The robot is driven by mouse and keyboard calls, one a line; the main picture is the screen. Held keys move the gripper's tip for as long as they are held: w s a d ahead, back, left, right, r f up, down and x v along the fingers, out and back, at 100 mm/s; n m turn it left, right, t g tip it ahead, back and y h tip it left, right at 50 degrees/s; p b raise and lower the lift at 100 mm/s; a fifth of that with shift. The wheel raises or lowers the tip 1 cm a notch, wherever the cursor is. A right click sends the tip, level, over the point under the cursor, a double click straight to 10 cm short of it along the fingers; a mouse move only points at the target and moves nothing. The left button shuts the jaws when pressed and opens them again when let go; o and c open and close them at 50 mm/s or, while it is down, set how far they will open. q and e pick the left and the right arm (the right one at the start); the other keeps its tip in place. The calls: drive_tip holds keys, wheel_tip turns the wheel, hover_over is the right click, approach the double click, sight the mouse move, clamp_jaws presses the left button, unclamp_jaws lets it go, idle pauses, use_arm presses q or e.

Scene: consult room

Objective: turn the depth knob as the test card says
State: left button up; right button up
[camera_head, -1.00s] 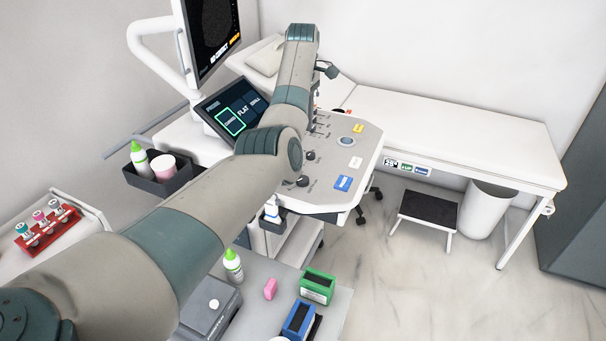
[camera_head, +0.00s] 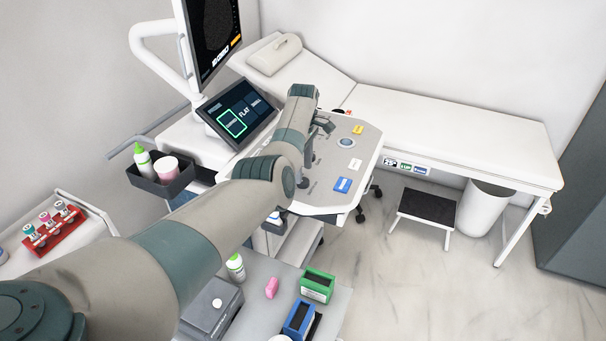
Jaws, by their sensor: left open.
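The control console (camera_head: 330,195) stands mid-view with its pale panel facing up. A dark knob (camera_head: 304,183) shows at its near left edge, partly beside my arm; I cannot read its marking. My left arm reaches in from the left over the panel. My left gripper (camera_head: 326,126) is open over the panel's far part, small and mostly hidden by the wrist. I cannot tell whether it touches anything. I cannot identify the test card. My right gripper is out of view.
A touch screen (camera_head: 238,114) and a monitor (camera_head: 212,40) stand behind the console. An examination couch (camera_head: 450,125) runs along the back right. A step stool (camera_head: 425,215) and a bin (camera_head: 484,208) are below it. Green (camera_head: 317,286) and blue (camera_head: 299,318) boxes sit in front.

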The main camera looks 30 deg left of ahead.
sight(303, 183)
use_arm(q)
drive_tip(key=shift+f, duration=1.95)
drive_tip(key=c, duration=1)
